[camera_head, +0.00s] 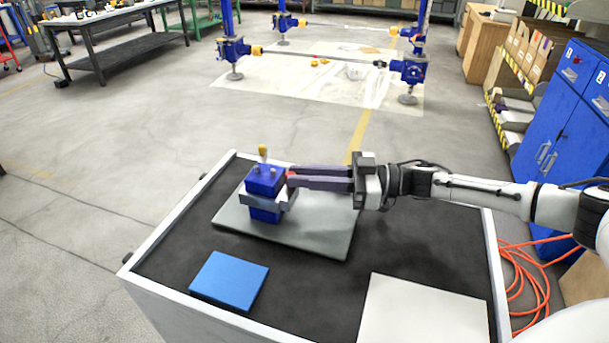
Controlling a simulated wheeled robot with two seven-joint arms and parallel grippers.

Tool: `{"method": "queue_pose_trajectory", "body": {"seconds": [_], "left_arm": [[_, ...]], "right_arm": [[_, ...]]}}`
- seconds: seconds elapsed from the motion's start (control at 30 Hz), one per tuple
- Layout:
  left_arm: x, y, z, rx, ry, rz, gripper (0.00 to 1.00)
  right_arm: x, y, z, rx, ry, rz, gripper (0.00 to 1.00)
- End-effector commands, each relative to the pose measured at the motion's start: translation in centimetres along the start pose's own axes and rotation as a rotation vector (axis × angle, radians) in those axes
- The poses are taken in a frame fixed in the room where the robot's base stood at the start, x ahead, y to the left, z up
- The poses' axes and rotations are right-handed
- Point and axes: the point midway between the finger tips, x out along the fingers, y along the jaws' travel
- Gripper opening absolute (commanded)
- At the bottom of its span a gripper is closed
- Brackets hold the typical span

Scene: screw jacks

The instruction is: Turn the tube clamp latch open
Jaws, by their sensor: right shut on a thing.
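A blue block-shaped device (265,181) stands upright on a grey-green plate (330,232), with a grey clamp collar (258,202) around its middle. A yellow-topped knob (263,152) rises from its top. A small red part, seemingly the tube clamp latch (291,178), shows at its right side. My right gripper (293,177) comes in level from the right, its two dark fingers shut on the red latch beside the blue block. The fingertips hide most of the latch, so its exact angle is unclear. My left gripper is out of view.
The plate lies on a dark-topped bench with a pale rim (180,222). A blue pad (229,281) lies at front left and a white sheet (424,312) at front right. Blue screw jacks (411,70) stand far behind; blue cabinets (570,120) are at right.

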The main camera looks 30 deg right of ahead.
Motion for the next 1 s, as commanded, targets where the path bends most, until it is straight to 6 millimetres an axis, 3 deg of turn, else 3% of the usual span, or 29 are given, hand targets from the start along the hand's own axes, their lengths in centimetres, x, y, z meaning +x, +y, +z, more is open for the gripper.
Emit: {"method": "queue_pose_trajectory", "body": {"seconds": [0.47,1.0], "left_arm": [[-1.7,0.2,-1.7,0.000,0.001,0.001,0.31],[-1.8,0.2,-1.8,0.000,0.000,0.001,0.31]], "right_arm": [[0.0,-0.9,0.0,0.011,-0.001,0.198,0.00],[0.4,-1.6,0.1,0.010,0.004,0.539,0.00]]}}
